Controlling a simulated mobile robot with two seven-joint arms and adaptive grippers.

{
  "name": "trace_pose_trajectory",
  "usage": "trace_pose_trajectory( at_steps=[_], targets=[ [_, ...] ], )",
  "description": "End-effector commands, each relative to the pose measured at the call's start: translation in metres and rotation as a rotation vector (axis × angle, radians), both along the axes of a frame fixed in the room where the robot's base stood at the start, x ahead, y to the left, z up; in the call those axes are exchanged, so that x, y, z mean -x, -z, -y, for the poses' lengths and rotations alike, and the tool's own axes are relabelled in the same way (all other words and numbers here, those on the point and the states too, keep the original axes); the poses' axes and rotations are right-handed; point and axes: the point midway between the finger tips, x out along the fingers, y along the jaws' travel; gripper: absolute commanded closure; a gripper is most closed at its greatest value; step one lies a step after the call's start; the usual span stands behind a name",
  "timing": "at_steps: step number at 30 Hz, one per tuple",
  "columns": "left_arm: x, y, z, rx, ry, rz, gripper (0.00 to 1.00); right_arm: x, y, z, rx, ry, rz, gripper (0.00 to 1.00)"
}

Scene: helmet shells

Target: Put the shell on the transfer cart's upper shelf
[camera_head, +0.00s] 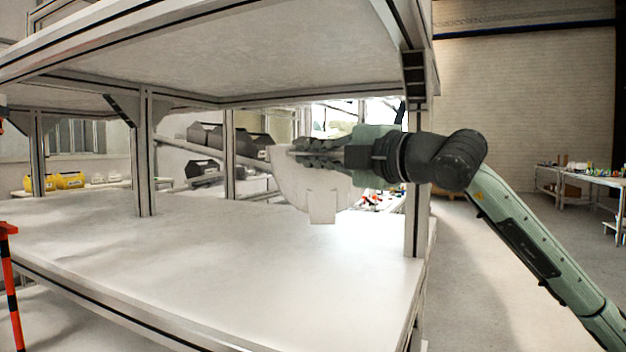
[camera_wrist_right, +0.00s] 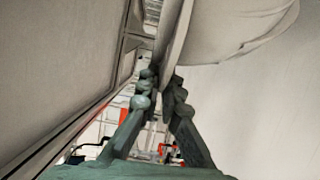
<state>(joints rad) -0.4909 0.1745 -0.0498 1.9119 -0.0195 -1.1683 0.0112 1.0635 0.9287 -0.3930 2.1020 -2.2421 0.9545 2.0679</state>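The shell (camera_head: 312,190) is a pale, curved piece with a squarish tab at its bottom. My right gripper (camera_head: 292,152) reaches in from the right and is shut on the shell's upper rim. In the right wrist view the fingers (camera_wrist_right: 160,88) pinch the edge of the shell (camera_wrist_right: 230,30). The shell hangs over the white shelf board (camera_head: 220,265) of a metal-framed rack, under a higher board (camera_head: 250,55). It appears clear of the board, though the exact gap is hard to judge. My left gripper is not in view.
A metal post (camera_head: 145,160) stands at the left and another (camera_head: 415,215) near my right wrist. The white board is bare in front. Dark bins (camera_head: 230,140) and yellow cases (camera_head: 68,181) are behind. A red-and-black pole (camera_head: 10,285) stands at the left edge.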

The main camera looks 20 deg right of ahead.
Motion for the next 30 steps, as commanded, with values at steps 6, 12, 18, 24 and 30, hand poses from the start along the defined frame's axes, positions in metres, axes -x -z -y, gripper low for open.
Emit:
trace_pose_trajectory(
  at_steps=[6,12,18,24,30],
  targets=[
    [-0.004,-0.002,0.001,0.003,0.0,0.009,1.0,0.001,0.023,0.004,0.005,0.001,0.002,1.0],
    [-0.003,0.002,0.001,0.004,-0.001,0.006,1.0,0.001,0.04,0.003,0.001,-0.001,0.006,1.0],
    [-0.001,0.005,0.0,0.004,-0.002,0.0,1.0,0.001,0.04,0.003,0.0,-0.001,0.007,1.0],
    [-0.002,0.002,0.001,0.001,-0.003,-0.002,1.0,0.001,0.042,0.003,-0.001,-0.001,0.006,1.0],
    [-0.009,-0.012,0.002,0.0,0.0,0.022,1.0,0.0,0.044,0.003,-0.001,0.0,0.001,0.86]
  ],
)
